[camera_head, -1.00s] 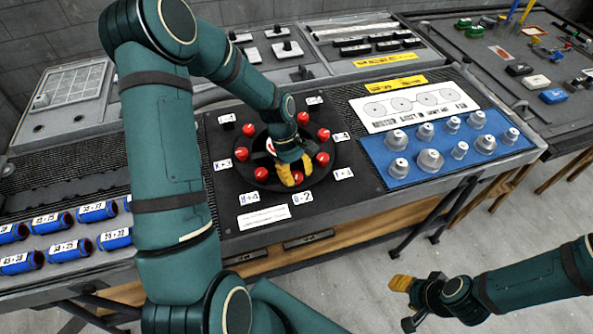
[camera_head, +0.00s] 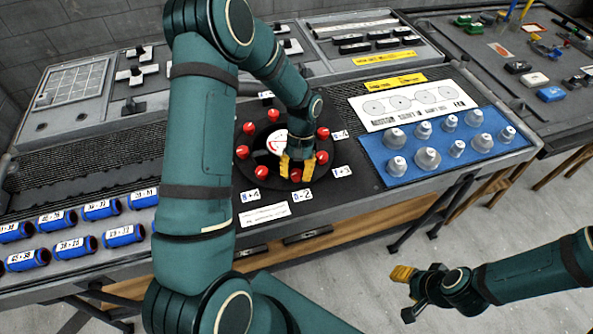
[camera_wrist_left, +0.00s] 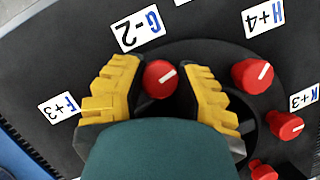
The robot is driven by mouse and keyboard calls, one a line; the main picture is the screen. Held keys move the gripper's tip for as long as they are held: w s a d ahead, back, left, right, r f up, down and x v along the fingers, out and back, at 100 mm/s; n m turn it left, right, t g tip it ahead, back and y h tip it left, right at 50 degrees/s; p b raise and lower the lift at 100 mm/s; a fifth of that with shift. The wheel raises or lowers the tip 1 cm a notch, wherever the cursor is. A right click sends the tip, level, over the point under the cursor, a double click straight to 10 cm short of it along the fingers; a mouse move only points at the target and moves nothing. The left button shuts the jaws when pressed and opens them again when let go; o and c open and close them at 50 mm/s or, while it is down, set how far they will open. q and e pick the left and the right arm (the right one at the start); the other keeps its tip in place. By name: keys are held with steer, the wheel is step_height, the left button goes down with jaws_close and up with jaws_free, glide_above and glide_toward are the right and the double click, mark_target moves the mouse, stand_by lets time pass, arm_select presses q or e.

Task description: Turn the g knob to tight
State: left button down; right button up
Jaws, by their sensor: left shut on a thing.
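The g knob is a small round red knob (camera_wrist_left: 160,78) with a white pointer line, beside the "G-2" label (camera_wrist_left: 138,28) in the left wrist view. The line points to the upper right there. My left gripper (camera_head: 297,168) has one yellow finger on each side of this knob and is shut on it. In the head view the knob (camera_head: 296,175) shows between the fingertips, at the near edge of the round black dial. My right gripper (camera_head: 403,275) hangs over the floor at lower right, away from the bench; its jaw opening is unclear.
Several other red knobs ring the dial, one beside the "H+4" label (camera_wrist_left: 264,17). A white sheet (camera_head: 265,214) lies at the panel's front. A blue mat (camera_head: 385,167) with several metal knobs lies at right. Blue labelled cylinders (camera_head: 123,235) lie at left.

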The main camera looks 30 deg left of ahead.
arm_select(q)
steer(key=shift+s+f+m+y, duration=0.15)
steer(key=shift+m+y, duration=0.35)
steer(key=shift+m, duration=0.8)
steer(key=c, duration=0.6)
jaws_free()
steer(key=v, duration=1.2)
steer(key=shift+w, duration=0.2)
steer(key=shift+d, duration=0.1)
